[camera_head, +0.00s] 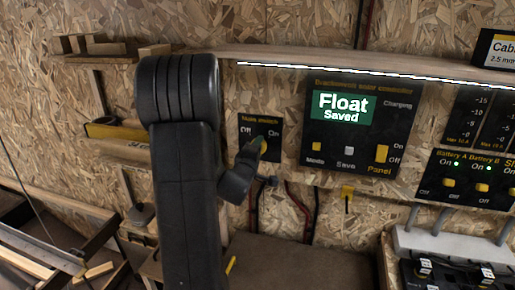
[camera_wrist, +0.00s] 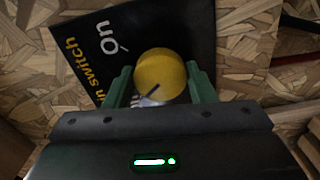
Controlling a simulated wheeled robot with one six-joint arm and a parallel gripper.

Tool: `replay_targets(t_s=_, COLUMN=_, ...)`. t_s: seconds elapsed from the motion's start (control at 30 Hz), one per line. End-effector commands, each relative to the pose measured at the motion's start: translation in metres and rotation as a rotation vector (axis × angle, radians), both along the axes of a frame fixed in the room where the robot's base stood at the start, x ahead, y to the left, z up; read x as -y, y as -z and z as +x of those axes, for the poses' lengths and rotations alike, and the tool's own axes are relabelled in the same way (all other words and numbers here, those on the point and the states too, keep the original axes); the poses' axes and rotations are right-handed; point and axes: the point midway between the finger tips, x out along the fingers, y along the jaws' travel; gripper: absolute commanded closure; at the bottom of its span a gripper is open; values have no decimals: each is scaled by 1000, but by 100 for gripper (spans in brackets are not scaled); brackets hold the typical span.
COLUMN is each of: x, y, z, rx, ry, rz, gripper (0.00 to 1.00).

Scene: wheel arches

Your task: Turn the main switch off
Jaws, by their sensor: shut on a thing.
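The main switch panel (camera_head: 273,151) is a black plate on the chipboard wall, marked Off at left and On at right in the head view. In the wrist view the panel (camera_wrist: 190,30) appears turned, with "On" above left of the knob. Its round yellow knob (camera_wrist: 160,72) sits between the green fingers of my gripper (camera_wrist: 160,86), which is shut on it. A short dark line shows on the knob's lower edge. In the head view my gripper (camera_head: 256,147) covers most of the knob, so its setting is hard to tell.
A solar controller panel (camera_head: 318,150) with a green "Float Saved" screen is right of the switch. Battery switches (camera_head: 465,182) are farther right. A wooden shelf (camera_head: 300,57) runs above. Cables (camera_head: 297,198) hang below, and a workbench (camera_head: 290,255) lies underneath.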

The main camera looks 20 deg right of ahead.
Motion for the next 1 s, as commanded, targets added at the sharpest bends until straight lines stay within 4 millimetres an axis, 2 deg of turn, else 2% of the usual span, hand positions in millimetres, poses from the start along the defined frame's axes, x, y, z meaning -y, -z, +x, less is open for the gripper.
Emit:
replay_targets(t_s=0.33, x=0, y=0, z=0, rx=-79, ry=0, rz=-100, gripper=73)
replay_targets(t_s=0.87, x=0, y=1, z=0, rx=-92, ry=0, rz=-116, gripper=73)
replay_targets(t_s=0.9, x=0, y=1, z=0, rx=-91, ry=-1, rz=-116, gripper=42)
replay_targets(t_s=0.97, x=0, y=1, z=0, rx=-92, ry=0, rz=-116, gripper=30)
replay_targets(t_s=1.0, x=0, y=1, z=0, rx=-90, ry=0, rz=-116, gripper=28)
